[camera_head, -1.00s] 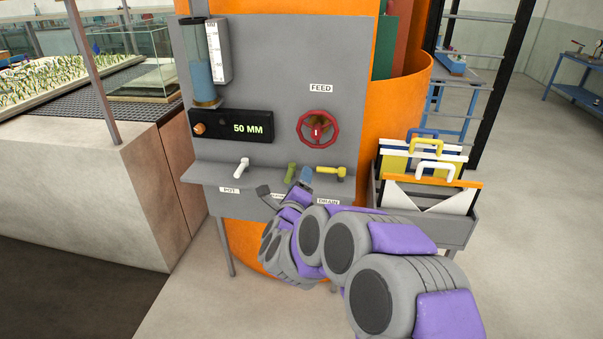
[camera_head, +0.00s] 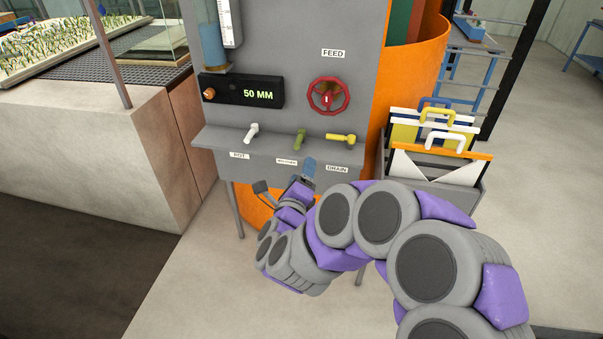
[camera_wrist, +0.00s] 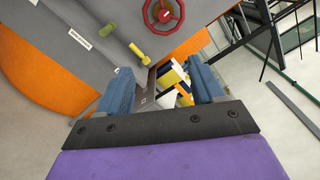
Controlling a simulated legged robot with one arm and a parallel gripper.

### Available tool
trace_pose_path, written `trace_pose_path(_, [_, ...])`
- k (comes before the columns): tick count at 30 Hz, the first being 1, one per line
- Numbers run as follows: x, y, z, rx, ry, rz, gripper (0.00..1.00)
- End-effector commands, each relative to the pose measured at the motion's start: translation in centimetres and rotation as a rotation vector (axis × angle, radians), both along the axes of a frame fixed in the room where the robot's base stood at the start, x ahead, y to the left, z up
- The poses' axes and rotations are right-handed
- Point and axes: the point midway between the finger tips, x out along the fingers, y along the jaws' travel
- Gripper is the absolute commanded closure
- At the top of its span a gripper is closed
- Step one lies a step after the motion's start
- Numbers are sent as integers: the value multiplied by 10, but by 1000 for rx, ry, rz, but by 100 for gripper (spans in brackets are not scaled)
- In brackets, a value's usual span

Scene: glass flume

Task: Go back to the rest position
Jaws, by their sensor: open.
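My gripper (camera_head: 287,180) is in front of the grey panel's shelf, just below its front edge in the head view. In the wrist view its two blue fingers (camera_wrist: 163,80) stand wide apart with nothing between them. My arm is bent, reaching from the lower right. The yellow drain handle (camera_head: 341,138), the green handle (camera_head: 300,139) and the white handle (camera_head: 252,133) are on the shelf, clear of the fingers. The yellow handle also shows in the wrist view (camera_wrist: 138,53), beyond the fingers.
The panel (camera_head: 290,35) has a red feed wheel (camera_head: 328,96) and a display (camera_head: 243,91) reading 50 MM. An orange drum stands behind. A grey rack (camera_head: 471,188) of boards is at the right. A concrete block (camera_head: 90,150) stands left. Floor is open at front.

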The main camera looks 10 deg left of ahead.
Motion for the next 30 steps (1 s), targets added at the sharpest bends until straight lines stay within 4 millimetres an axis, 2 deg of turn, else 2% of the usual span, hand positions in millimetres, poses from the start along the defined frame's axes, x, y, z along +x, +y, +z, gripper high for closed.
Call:
trace_pose_path(11, [1, 3, 4, -30, 26, 38, 33])
trace_pose_path(17, [-4, 13, 14, -191, 133, 222, 33])
trace_pose_path(24, [-36, 15, 20, -492, 250, 501, 33])
trace_pose_path(30, [-79, -5, 12, -775, 340, 724, 33])
